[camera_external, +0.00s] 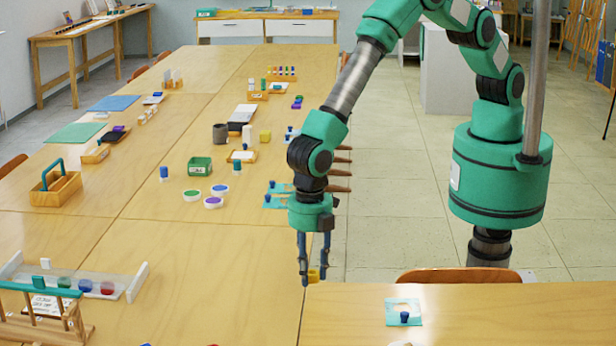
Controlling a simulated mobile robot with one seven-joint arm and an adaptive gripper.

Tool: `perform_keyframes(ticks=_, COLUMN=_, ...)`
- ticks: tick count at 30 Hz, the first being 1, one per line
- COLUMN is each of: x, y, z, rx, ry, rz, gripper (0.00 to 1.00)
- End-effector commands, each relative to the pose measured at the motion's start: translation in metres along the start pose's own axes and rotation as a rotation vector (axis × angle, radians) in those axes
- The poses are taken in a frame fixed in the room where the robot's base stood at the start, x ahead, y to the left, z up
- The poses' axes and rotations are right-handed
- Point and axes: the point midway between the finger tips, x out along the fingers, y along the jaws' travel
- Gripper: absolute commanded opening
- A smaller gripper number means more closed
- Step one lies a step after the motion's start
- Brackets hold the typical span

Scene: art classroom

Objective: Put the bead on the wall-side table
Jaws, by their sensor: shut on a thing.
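My gripper (314,273) points down over the right edge of the long wooden table, near the corner where the front table begins. Its fingers are closed on a small yellow thing (315,274), which seems to be the bead; it is too small and partly covered to tell its exact shape. A narrow wooden table (98,30) stands along the left wall, far from my gripper, with several small items on it. Another table (230,15), with white drawers, stands at the back wall, so I cannot tell for sure which one is the wall-side table.
The long table (215,255) carries jars, a green box (200,165), a wooden caddy (55,188) and a rack (85,284). A blue-green card (391,320) lies on the front table (490,310). An orange chair (458,275) stands behind it. Floor (390,200) is open at right.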

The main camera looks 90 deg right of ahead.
Motion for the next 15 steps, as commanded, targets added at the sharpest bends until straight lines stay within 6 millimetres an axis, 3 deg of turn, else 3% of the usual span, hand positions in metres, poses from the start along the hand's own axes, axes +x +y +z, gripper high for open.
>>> perform_keyframes(ticks=15, x=0.008, y=0.059, z=-0.043, rx=0.0, ry=0.0, rz=0.001, gripper=0.23)
